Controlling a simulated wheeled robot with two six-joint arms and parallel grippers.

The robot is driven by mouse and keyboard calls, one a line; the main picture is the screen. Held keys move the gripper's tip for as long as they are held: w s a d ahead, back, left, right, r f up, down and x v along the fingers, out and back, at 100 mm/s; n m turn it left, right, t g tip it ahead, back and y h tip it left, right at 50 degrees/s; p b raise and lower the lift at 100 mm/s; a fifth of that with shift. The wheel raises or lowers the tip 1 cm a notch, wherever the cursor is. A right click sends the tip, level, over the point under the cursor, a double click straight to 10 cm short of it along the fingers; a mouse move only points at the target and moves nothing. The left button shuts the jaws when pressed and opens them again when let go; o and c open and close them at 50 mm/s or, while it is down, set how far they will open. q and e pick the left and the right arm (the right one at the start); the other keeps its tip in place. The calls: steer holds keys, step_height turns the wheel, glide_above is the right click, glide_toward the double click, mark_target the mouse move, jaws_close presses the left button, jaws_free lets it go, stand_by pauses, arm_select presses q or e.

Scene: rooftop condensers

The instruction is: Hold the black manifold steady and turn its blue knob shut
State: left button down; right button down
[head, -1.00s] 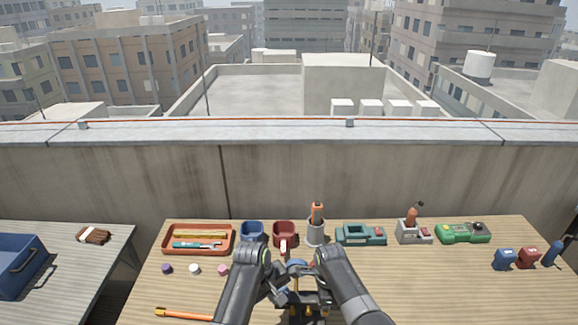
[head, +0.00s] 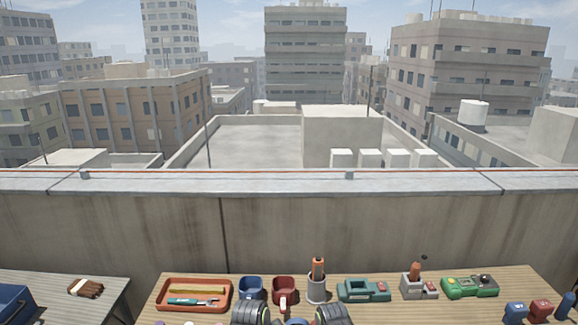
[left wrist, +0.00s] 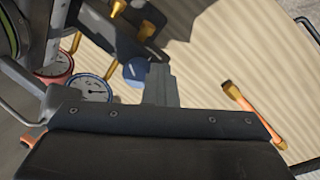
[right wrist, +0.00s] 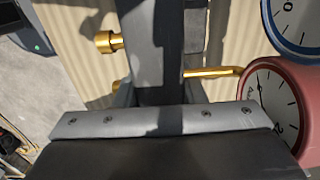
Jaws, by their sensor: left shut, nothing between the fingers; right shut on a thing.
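The black manifold (left wrist: 118,35) shows in the left wrist view with brass fittings, a red-rimmed gauge (left wrist: 55,66) and a blue-rimmed gauge (left wrist: 93,90). Its round blue knob (left wrist: 135,72) is right beside the fingertips of my left gripper (left wrist: 160,82), which is shut and empty. I cannot tell if they touch. In the right wrist view, my right gripper (right wrist: 157,45) is shut on the manifold, between brass fittings (right wrist: 108,42) and the gauges at the right. The fingers hide the gripped part.
An orange tray (head: 195,308), a blue cup (head: 251,288), a red mug (head: 284,290), a grey holder (head: 317,288) and a teal device (head: 363,290) line the bench's back. A green meter (head: 469,286) stands further right. An orange-handled tool (left wrist: 250,113) lies on the wood.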

arm_select(q)
steer(key=shift+w+a, duration=0.3)
steer(key=shift+w, duration=0.1)
steer(key=shift+w+a, duration=0.2)
steer(key=shift+w, duration=0.25)
steer(key=shift+w, duration=0.15)
steer(key=shift+a, duration=0.1)
stand_by(0.3)
steer(key=d+v, duration=0.1)
steer(key=v, duration=0.4)
steer(key=shift+w+a+r, duration=0.2)
steer(key=shift+a+r, duration=0.1)
steer(key=shift+r, duration=0.25)
